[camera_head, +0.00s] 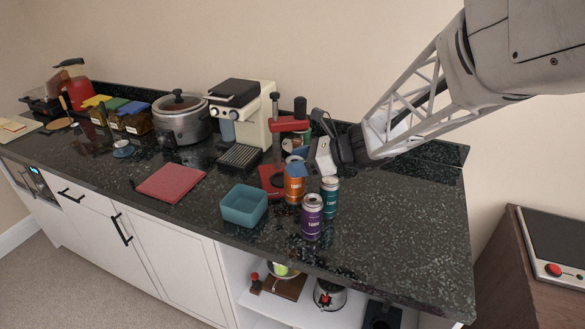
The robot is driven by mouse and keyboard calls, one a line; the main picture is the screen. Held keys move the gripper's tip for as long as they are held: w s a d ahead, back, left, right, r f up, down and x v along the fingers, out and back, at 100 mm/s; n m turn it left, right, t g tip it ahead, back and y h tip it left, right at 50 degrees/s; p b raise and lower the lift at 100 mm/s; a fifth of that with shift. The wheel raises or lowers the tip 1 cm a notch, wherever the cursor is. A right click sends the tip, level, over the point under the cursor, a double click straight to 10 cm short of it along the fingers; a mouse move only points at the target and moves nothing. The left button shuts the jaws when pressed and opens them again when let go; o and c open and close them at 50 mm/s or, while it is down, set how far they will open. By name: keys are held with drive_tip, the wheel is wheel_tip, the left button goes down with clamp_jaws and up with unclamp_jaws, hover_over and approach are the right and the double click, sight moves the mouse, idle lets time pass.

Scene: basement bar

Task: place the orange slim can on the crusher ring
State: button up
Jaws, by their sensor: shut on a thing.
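The orange slim can (293,188) is upright at the gripper, just behind and left of the purple can. My gripper (302,169) is shut on its upper part. The can crusher is a red press with a dark post (276,129), a red head (290,124) and a red base (270,178) on the counter. The can is at the right side of this base; I cannot tell whether it touches it. The crusher ring cannot be made out; my gripper and the can hide part of the base.
A purple can (312,217) and a teal can (330,197) stand close in front and right. A teal open bin (244,206) is at the front left. A coffee machine (243,115) stands behind left. The counter's right part (405,220) is clear.

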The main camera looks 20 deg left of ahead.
drive_tip(key=w+a+f, duration=0.1)
drive_tip(key=w+a, duration=0.8)
drive_tip(key=w, duration=0.3)
drive_tip(key=shift+w+a+f, duration=0.2)
drive_tip(key=shift+w+a, duration=0.1)
drive_tip(key=shift+w, duration=0.05)
drive_tip(key=shift+f, duration=0.1)
drive_tip(key=shift+f, duration=1.8)
drive_tip(key=o, duration=1.1)
